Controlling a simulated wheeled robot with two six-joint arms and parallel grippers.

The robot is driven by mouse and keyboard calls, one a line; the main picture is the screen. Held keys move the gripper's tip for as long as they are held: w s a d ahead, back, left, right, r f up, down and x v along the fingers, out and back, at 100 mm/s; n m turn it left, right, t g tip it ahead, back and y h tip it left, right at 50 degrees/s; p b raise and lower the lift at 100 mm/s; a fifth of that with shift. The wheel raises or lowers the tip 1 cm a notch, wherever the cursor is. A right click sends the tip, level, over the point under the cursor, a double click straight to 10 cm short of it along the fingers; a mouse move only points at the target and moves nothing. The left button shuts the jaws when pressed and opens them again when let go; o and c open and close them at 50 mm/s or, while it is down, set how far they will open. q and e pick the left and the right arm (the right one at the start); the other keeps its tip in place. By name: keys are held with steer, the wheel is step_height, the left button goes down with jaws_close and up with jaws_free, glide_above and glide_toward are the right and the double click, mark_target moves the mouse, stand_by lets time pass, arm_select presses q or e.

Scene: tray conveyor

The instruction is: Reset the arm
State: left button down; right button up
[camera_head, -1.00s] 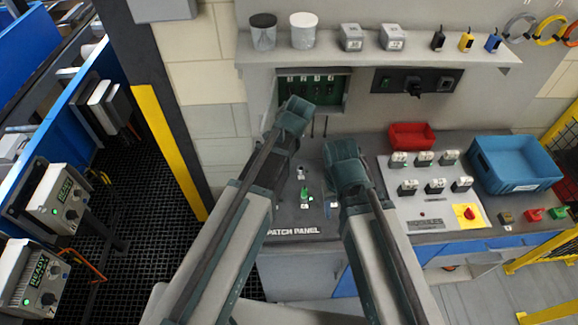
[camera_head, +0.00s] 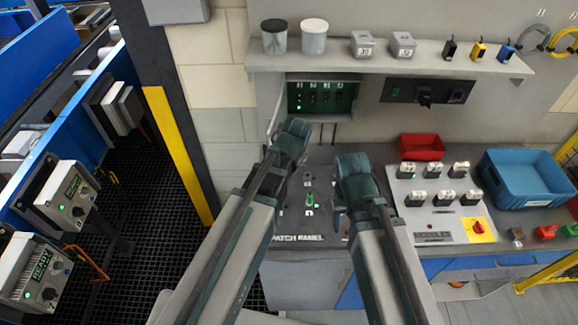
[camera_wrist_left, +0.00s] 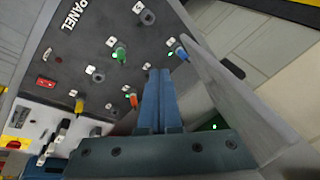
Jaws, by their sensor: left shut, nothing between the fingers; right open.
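My left arm reaches up from the bottom, its wrist (camera_head: 292,138) just below the green-lit wall recess in the head view; its fingers are hidden there. In the left wrist view my left gripper (camera_wrist_left: 158,98) is shut, with nothing between its two blue-grey fingers. The patch panel (camera_wrist_left: 92,22) lies beyond them, with green, blue, orange and yellow plugs. My right gripper (camera_head: 339,208) is open, mostly hidden under its wrist, over the right side of the patch panel (camera_head: 297,226) in the head view. A green plug (camera_head: 310,199) stands between the arms.
A shelf (camera_head: 390,64) with canisters and small boxes runs above the recess (camera_head: 322,97). A switch board (camera_head: 440,222), a red bin (camera_head: 421,147) and a blue bin (camera_head: 527,180) stand to the right. A yellow-edged post (camera_head: 180,155) and blue conveyor machinery are on the left.

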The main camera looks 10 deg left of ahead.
arm_select(q)
steer(key=shift+f, duration=0.1)
steer(key=s+d+f+g+b, duration=0.1)
steer(key=s+d+f+b, duration=0.1)
steer(key=s+f+b, duration=0.3)
steer(key=s+d+f+n+g+b, duration=0.1)
steer(key=s+d+f+b, duration=0.1)
steer(key=s+f+b, duration=0.3)
steer(key=s+d+f+g+b, duration=0.1)
steer(key=s+d+f+b, duration=0.2)
steer(key=s+f+b, duration=0.2)
steer(key=shift+s+f+n+g+b, duration=0.15)
steer(key=shift+s+f+b, duration=0.05)
steer(key=shift+f+b, duration=0.7)
steer(key=shift+s+f+n+g+b, duration=0.15)
steer(key=shift+f+b, duration=0.5)
steer(key=shift+f, duration=0.45)
steer(key=shift+w, duration=0.1)
